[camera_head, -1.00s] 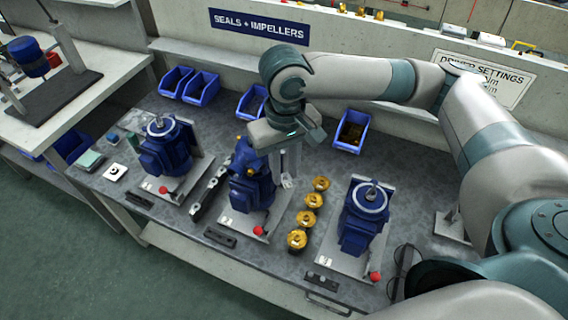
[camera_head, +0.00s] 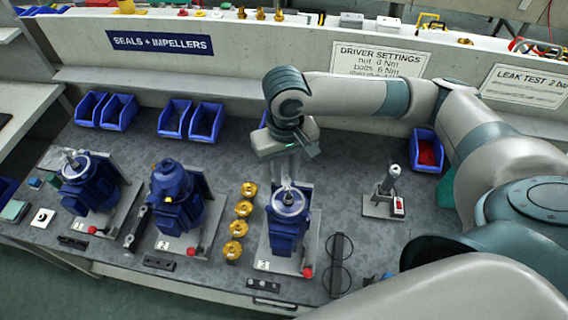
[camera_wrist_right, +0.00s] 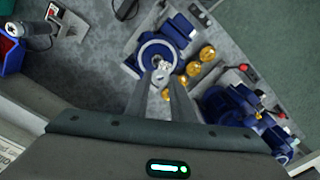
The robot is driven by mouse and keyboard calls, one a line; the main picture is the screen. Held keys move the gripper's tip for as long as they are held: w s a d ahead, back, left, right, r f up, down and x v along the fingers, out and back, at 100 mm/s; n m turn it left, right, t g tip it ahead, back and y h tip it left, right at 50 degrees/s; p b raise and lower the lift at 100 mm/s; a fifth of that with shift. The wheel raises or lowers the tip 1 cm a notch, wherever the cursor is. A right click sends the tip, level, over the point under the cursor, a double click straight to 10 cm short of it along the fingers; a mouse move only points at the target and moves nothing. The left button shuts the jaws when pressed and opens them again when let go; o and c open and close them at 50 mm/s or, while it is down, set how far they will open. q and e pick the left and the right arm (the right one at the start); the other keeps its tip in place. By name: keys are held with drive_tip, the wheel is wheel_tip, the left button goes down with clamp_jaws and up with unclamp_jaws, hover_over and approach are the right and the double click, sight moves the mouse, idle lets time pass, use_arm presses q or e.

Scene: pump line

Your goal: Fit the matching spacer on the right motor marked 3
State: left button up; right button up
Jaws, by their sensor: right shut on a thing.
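The right motor (camera_head: 284,226) is blue, with a pale round flange and an upright shaft on top, and stands on a grey plate with a red knob. Its number tag (camera_head: 262,265) is too small to read surely. My right gripper (camera_head: 287,184) is directly over the shaft end, fingers pointing down. It is shut on the spacer, a small part mostly hidden between the fingertips. In the wrist view the fingertips (camera_wrist_right: 161,82) overlap the near side of the motor's flange (camera_wrist_right: 155,46). I cannot tell whether the spacer touches the shaft. My left gripper is out of view.
Several gold parts (camera_head: 243,208) stand in a row left of the right motor. The middle motor (camera_head: 176,200) and left motor (camera_head: 90,184) stand further left. Blue bins (camera_head: 206,122) line the back. A driver stand (camera_head: 390,192) and a red-filled bin (camera_head: 428,152) are at right.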

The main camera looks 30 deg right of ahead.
sight(288, 180)
drive_tip(key=shift+s+d+r+p, duration=0.1)
drive_tip(key=shift+s+d+p, duration=0.1)
drive_tip(key=shift+p, duration=0.2)
drive_tip(key=shift+s+d+f, duration=0.1)
drive_tip(key=shift+d+f, duration=0.05)
drive_tip(key=shift+f, duration=0.05)
drive_tip(key=shift+f, duration=0.1)
wheel_tip(288, 180, down, 5)
drive_tip(key=b, duration=0.6)
drive_tip(key=shift+b, duration=0.4)
drive_tip(key=shift+f, duration=0.2)
drive_tip(key=shift+f+p, duration=0.3)
drive_tip(key=shift+f, duration=0.05)
drive_tip(key=shift+p, duration=0.6)
drive_tip(key=shift+f, duration=0.1)
idle(1.0)
